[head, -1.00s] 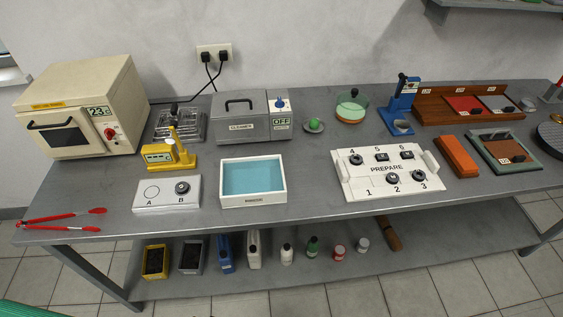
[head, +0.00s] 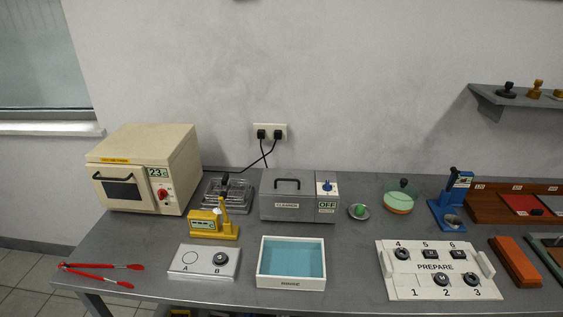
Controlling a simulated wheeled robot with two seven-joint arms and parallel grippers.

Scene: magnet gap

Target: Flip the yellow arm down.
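The yellow device (head: 208,230) stands on the table behind the white A/B plate (head: 203,263). It has a yellow base with a pale label on its front. Its yellow arm (head: 222,205) points up from the base, close to upright. The arm's top overlaps the glass-like dish behind it, and a dark knob shows there. I cannot tell whether the knob belongs to the arm. Neither of my grippers is in the head view.
The cream oven (head: 146,169) stands left and behind the device, and the grey cleaner box (head: 299,197) right and behind. The blue rinse tray (head: 291,263) is to the right front. Red tongs (head: 102,272) lie at the left front. Bare table lies between tongs and plate.

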